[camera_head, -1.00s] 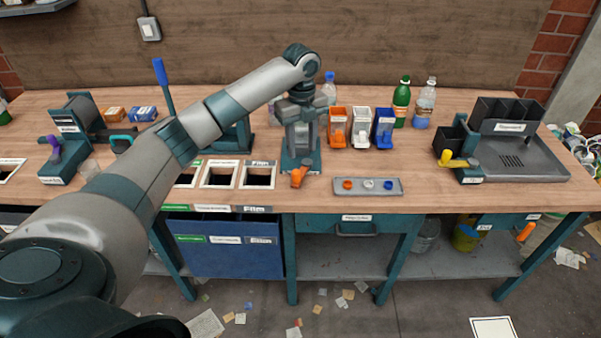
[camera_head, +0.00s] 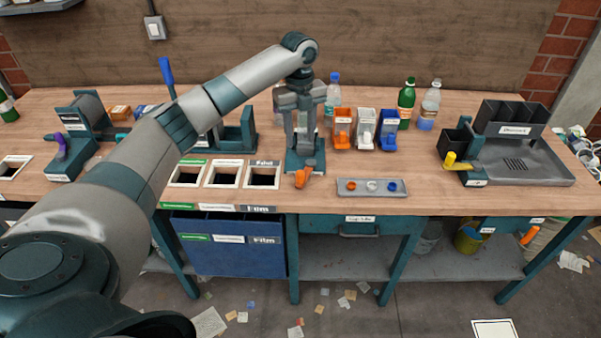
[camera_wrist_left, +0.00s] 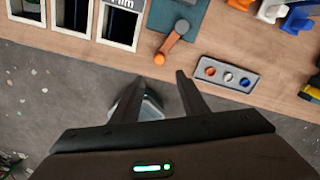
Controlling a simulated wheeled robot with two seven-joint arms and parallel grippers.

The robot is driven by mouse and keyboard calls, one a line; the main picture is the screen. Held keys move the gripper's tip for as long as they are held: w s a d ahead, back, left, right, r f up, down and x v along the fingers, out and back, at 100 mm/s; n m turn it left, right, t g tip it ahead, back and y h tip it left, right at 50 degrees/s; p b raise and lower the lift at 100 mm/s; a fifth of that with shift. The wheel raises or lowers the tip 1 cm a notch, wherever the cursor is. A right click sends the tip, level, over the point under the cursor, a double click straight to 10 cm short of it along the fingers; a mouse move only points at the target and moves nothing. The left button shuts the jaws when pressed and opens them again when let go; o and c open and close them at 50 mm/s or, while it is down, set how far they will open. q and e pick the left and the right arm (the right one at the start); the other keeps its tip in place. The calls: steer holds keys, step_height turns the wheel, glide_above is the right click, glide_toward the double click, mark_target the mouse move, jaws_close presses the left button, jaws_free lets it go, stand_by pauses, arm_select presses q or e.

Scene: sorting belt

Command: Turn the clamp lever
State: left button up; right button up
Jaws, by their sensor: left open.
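The clamp lever (camera_head: 302,177) is a short orange handle at the front of a teal clamp base (camera_head: 318,161) on the bench. In the left wrist view the orange lever (camera_wrist_left: 172,42) slants down-left to a round end. My left gripper (camera_head: 303,140) points down over the clamp and hides much of it in the head view. In the wrist view my left gripper (camera_wrist_left: 159,75) has its two fingers apart with nothing between them. The lever's round end shows just beyond the fingertips; I cannot tell the height gap. My right gripper is not in view.
Framed bin openings (camera_head: 224,174) lie left of the clamp. A grey tray (camera_head: 350,193) with coloured caps lies to its right. Orange, white and blue holders (camera_head: 366,128) and bottles (camera_head: 406,104) stand behind. A station with a yellow lever (camera_head: 455,162) stands further right.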

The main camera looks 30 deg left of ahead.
mark_target(300, 172)
arm_select(q)
step_height(300, 172, down, 15)
steer(key=p, duration=0.4)
jaws_close()
